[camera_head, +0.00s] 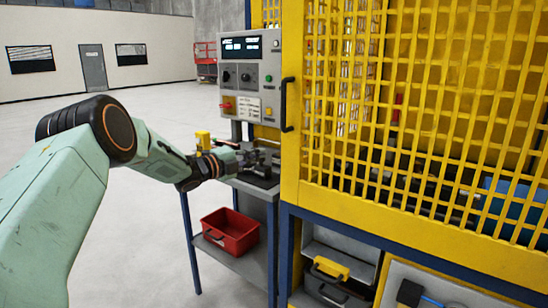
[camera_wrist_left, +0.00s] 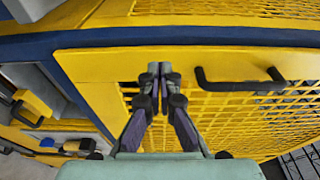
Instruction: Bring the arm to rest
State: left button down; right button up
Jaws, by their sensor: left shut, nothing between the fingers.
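My left arm comes in from the left in the head view. Its gripper (camera_head: 258,158) is level with the small side table, in front of the lower part of the control panel (camera_head: 250,75). In the left wrist view the two fingers (camera_wrist_left: 159,72) meet at the tips, shut with nothing between them. Behind them is the yellow mesh door (camera_wrist_left: 225,115) with its black handle (camera_wrist_left: 240,80). My right gripper does not show.
The yellow mesh cage (camera_head: 430,90) fills the right side, with a black door handle (camera_head: 287,104). A red bin (camera_head: 230,231) sits on the side table's lower shelf. Toolboxes (camera_head: 330,280) lie under the cage. The floor at the left (camera_head: 150,250) is clear.

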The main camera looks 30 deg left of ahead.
pick_arm(q)
jog(key=s+d+f+n+g+y+b, duration=0.1)
jog(key=s+d+f+n+g+y, duration=0.1)
jog(key=s+d+f+n, duration=0.6)
jog(key=s+d+f+n+g+y, duration=0.1)
jog(key=s+f+n+g, duration=0.3)
jog(key=f, duration=0.7)
jog(key=s+d+f+n+y+b, duration=0.1)
jog(key=s+d+f+n+y, duration=0.1)
jog(key=s+d+f+n, duration=0.6)
jog(key=s+d+f+n+g+b, duration=0.1)
jog(key=s+f+g, duration=0.2)
jog(key=s, duration=0.8)
jog(key=s+d+f+g+y, duration=0.1)
jog(key=s+f+g, duration=0.3)
jog(key=s+f, duration=0.3)
jog(key=s+d+f+n+g+b, duration=0.1)
jog(key=s+f, duration=0.4)
jog(key=s, duration=1.2)
jog(key=d+g, duration=0.1)
jog(key=g, duration=0.1)
jog(key=shift+n+g+b, duration=0.3)
jog(key=shift+g+b, duration=0.05)
jog(key=shift+g, duration=0.05)
jog(key=shift+s, duration=0.1)
